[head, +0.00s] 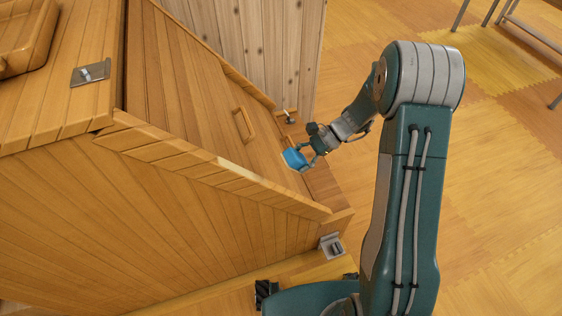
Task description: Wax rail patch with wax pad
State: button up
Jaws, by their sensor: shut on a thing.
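The blue wax pad (293,159) is held at the end of my arm, near the right end of a sloping wooden surface. My gripper (305,159) is shut on the pad. A thin pale edge shows along the pad's left and lower side; it may be part of the rail patch, but the pad and gripper hide most of that spot. I cannot tell whether the pad touches the wood.
A wooden board edge (210,169) slants across in front of the sloping surface. A metal bracket (331,246) sits at the near corner. Open floor (500,200) lies right.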

aim_at(270, 184)
jog(key=shift+a+f, duration=0.1)
dwell(0.3)
jog(key=shift+d+f+x, duration=0.1)
jog(key=shift+f+x, duration=0.05)
jog(key=shift+x, duration=1)
jog(key=shift+d+f+x, duration=0.1)
jog(key=shift+f+x, duration=0.05)
jog(key=shift+x, duration=0.95)
jog(key=shift+d+f+x, duration=0.15)
jog(key=shift+x, duration=1)
jog(key=shift+x, duration=0.95)
